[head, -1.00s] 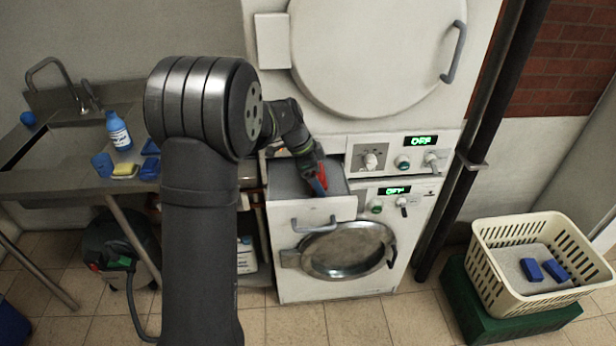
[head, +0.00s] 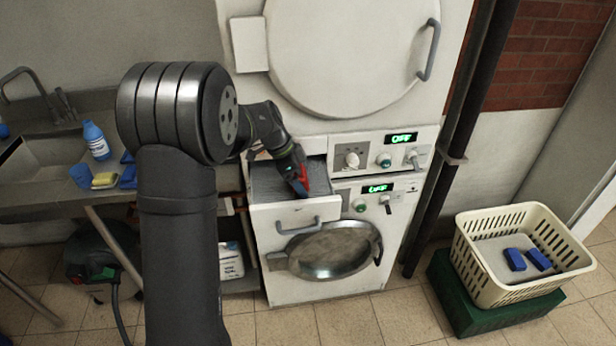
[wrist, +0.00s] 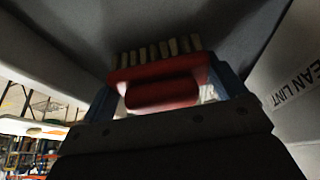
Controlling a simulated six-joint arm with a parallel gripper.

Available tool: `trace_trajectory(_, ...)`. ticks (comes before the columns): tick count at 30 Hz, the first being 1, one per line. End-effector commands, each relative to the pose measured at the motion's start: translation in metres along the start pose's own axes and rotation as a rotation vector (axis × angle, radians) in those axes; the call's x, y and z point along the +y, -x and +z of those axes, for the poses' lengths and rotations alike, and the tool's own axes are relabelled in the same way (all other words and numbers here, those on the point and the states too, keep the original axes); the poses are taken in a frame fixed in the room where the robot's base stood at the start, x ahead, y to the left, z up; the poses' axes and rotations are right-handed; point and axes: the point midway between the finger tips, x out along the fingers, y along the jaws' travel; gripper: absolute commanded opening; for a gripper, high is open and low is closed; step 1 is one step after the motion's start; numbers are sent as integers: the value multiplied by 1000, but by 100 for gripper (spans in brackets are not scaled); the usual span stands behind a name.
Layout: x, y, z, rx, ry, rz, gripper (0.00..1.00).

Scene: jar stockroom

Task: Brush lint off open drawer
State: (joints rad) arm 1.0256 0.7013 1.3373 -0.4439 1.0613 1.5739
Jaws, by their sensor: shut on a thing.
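The open drawer (head: 296,213) sticks out of the white machine, below the upper round door, with a grey handle on its front. Its inside is grey; lint cannot be made out. My gripper (head: 300,183) reaches down into the drawer's right part. In the wrist view my gripper (wrist: 168,92) is shut on a red brush (wrist: 160,92) with a row of pale bristle tufts. The tufts point toward a dark grey surface; whether they touch it I cannot tell. Lettering reading "EAN LINT" shows on a pale panel (wrist: 292,90) at the right.
A metal sink counter (head: 50,190) stands at the left with a blue bottle (head: 96,141), a yellow sponge (head: 105,180) and blue items. A cream basket (head: 480,262) with blue blocks sits on a green box (head: 450,290) at the right. A dark pipe (head: 440,190) runs beside the machine.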

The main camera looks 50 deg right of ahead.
Motion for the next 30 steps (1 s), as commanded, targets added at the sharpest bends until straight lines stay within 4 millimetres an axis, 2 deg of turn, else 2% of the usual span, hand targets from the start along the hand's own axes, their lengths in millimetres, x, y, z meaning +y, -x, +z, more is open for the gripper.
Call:
trace_trajectory(19, 2, 22, 56, -1, 3, 1, 68)
trace_trajectory(21, 2, 25, 54, 0, 0, 1, 68)
trace_trajectory(24, 2, 49, 44, 0, -2, -5, 68)
trace_trajectory(30, 2, 62, 38, -1, 0, -1, 68)
